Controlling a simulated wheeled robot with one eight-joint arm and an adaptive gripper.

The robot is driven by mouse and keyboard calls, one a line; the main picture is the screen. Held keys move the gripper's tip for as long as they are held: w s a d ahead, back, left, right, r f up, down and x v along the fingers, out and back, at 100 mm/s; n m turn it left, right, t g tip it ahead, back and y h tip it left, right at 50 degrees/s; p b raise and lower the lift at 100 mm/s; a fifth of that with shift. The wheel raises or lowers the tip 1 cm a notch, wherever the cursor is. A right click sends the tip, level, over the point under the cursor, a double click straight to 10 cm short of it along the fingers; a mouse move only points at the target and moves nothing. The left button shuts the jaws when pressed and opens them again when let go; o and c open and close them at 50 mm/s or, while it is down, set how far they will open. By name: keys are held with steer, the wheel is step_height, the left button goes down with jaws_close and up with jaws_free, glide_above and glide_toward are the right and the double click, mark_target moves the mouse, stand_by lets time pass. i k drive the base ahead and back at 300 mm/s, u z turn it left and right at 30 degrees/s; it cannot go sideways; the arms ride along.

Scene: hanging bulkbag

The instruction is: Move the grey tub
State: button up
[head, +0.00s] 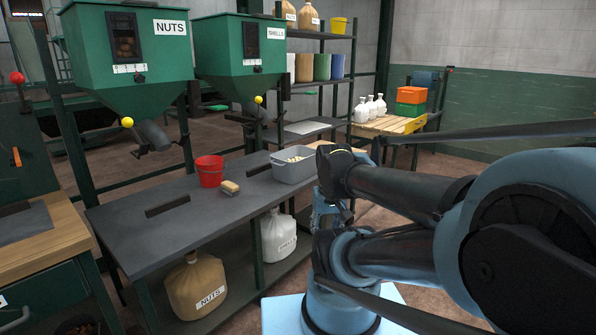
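The grey tub (293,170) stands upright on the dark grey workbench (140,228), near its far right end. It is open at the top and holds pale lumpy pieces. My folded blue and black arm fills the right of the view, and its elbow comes close to the tub's right side in the picture. Whether the arm touches the tub cannot be told. I cannot make out any gripper fingers. Nothing is seen holding the tub.
Green NUTS (125,60) and SHELLS (238,55) hoppers hang above. A wooden table (390,125) with bottles and crates is behind.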

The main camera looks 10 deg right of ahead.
mark_target(296, 165)
steer(key=k, duration=0.6)
steer(key=u, duration=0.2)
steer(key=i, duration=0.85)
steer(key=z, duration=0.35)
steer(key=i, duration=1)
steer(key=z, duration=0.85)
steer(key=i, duration=0.25)
steer(key=z, duration=0.1)
